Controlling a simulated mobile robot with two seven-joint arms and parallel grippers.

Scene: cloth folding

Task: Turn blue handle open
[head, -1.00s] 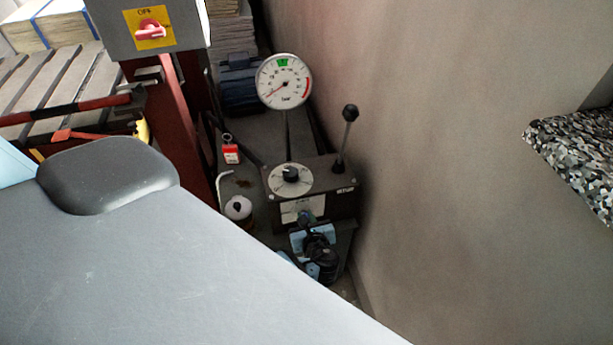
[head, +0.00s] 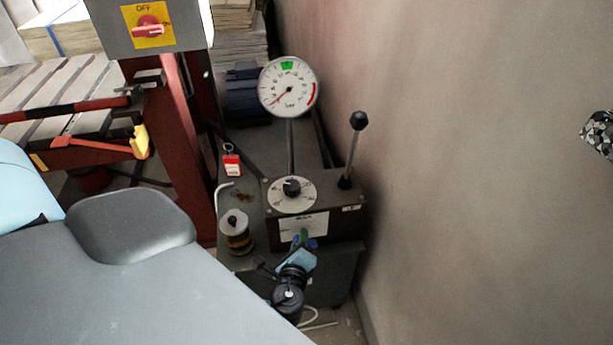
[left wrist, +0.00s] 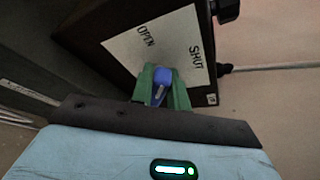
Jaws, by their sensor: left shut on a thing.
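The blue handle (left wrist: 161,78) is on the front of a dark control box, in front of a white plate (left wrist: 175,45) marked OPEN on the left and SHUT on the right in the left wrist view. My left gripper (left wrist: 160,88) has green fingers shut on the handle, one on each side. In the head view my left gripper (head: 300,242) is at the box's front, with bits of the blue handle (head: 313,243) showing beside the fingers. The handle's exact angle is hard to tell. My right gripper is not in view.
The control box (head: 345,205) carries a dial knob (head: 292,187), a round gauge (head: 287,86) and a black-knobbed lever (head: 353,150). A spool-like can (head: 235,230) and a red tag (head: 231,160) are left of it. A bare wall (head: 460,180) rises close on the right.

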